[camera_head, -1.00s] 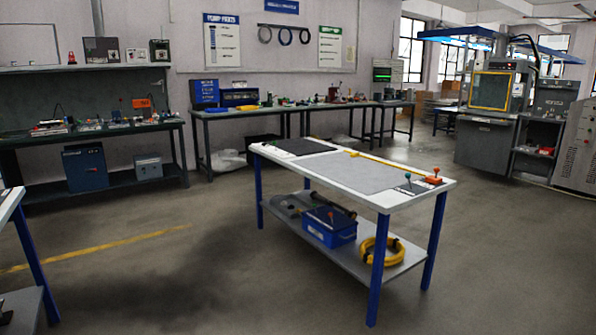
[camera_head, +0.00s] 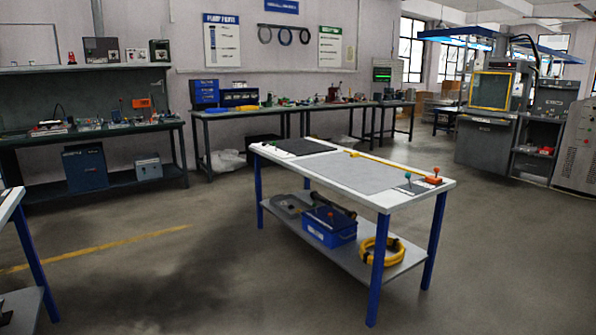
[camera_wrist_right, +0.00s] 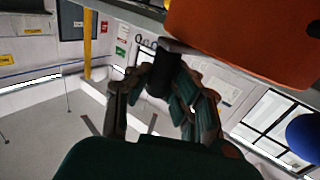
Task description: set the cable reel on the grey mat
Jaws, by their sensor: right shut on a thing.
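The grey mat (camera_head: 335,172) lies flat on the white table in the middle of the head view. My right gripper (camera_wrist_right: 160,85) shows in the right wrist view, shut on a dark cylinder (camera_wrist_right: 161,74) between its fingers. I cannot tell whether this cylinder is part of the cable reel. A large orange thing (camera_wrist_right: 245,32) is close to the wrist camera at the upper right; most of it is cut off. No cable reel is clearly recognisable in the head view. My left gripper is not in view.
A darker mat (camera_head: 298,147) lies at the table's far left end. Small orange and teal-topped items (camera_head: 433,181) stand at its right end. A blue box (camera_head: 330,227) and a yellow coil (camera_head: 382,250) are on the lower shelf. The floor in front is clear.

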